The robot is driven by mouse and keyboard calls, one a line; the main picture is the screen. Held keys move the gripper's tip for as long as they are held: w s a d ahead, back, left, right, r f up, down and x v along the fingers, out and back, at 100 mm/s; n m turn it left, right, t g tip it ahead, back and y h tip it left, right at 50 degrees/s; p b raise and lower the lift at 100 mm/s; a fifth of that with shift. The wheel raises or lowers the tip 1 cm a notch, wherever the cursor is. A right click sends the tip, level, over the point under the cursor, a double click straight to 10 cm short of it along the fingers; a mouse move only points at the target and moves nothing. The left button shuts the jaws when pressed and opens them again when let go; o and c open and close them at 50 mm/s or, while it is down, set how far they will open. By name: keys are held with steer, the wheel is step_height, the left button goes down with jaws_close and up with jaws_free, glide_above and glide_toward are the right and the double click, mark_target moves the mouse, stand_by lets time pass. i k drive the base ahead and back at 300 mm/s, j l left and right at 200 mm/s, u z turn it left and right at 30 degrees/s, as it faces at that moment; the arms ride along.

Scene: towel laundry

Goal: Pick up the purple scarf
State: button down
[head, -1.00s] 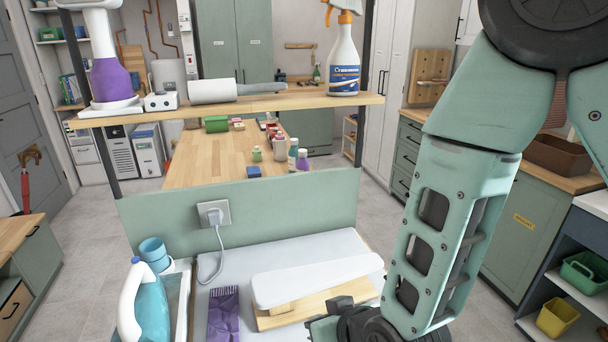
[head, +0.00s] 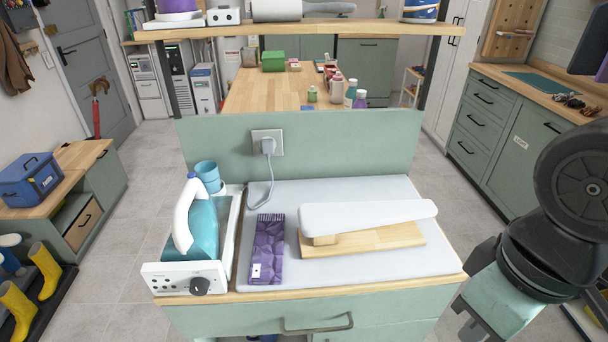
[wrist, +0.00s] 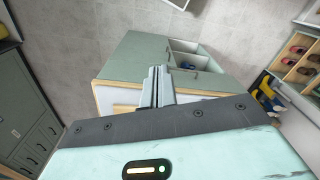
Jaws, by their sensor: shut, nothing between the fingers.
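The purple scarf (head: 268,245) lies folded in a narrow strip on the grey pad (head: 380,270) of the counter, with a small white tag near its front end. It lies between the iron's station and the small ironing board. My gripper (wrist: 158,72) shows in the wrist view with its two fingers together and nothing between them. In the head view my arm is at the lower right, beyond the counter's right edge, well apart from the scarf. The scarf does not show in the wrist view.
A teal iron (head: 203,232) stands on its white station (head: 186,280) left of the scarf. A white sleeve board (head: 368,214) on a wooden base (head: 375,241) stands to its right. A wooden shelf (head: 300,31) spans above the counter. A cord runs behind.

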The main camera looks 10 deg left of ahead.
mark_target(267, 260)
steer(key=j+z, duration=0.15)
steer(key=z, duration=0.15)
steer(key=j+z, duration=0.15)
steer(key=z, duration=0.2)
steer(key=k+j+z, duration=0.2)
steer(key=j, duration=0.3)
steer(key=k+j+z, duration=0.15)
steer(key=j, duration=0.3)
steer(key=k+j+z, duration=0.2)
steer(key=k+j, duration=0.4)
steer(key=j, duration=0.25)
steer(key=k+j, duration=0.15)
steer(key=j, duration=0.15)
